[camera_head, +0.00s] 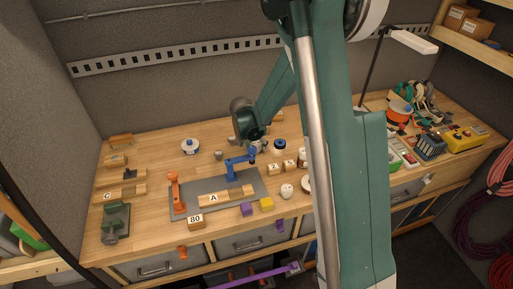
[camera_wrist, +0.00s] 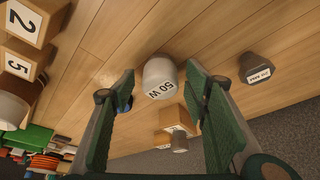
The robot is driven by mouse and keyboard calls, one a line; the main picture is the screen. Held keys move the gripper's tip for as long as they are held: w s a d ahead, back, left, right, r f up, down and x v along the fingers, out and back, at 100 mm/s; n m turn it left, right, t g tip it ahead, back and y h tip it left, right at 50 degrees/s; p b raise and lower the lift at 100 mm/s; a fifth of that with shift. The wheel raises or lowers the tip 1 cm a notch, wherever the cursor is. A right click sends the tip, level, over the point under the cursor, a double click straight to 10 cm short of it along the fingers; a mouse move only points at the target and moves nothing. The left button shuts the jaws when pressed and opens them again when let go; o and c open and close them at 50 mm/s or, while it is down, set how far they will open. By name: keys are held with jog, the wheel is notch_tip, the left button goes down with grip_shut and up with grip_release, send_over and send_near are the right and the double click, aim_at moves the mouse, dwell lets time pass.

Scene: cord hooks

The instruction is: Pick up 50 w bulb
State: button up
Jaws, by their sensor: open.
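The 50 W bulb (camera_wrist: 160,74) is a pale rounded piece with "50 W" on its face, in the upper middle of the wrist view. My gripper (camera_wrist: 160,80) is open, with one green finger to each side of the bulb and a visible gap on both sides. The fingers do not appear to touch it. In the head view my gripper (camera_head: 248,130) is low over the rear middle of the bench, and I cannot make out the 50 W bulb there.
A dark grey labelled piece (camera_wrist: 257,69) stands right of the bulb. A wooden block (camera_wrist: 175,116) with a grey piece is beyond it. Numbered blocks 2 (camera_wrist: 28,21) and 5 (camera_wrist: 20,65) are at left. A blue clamp-like tool (camera_head: 238,166) stands on the grey mat (camera_head: 263,200).

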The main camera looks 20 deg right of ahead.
aim_at(257, 143)
jog(key=c, duration=1)
jog(key=shift+r, duration=0.15)
jog(key=shift+r, duration=4.85)
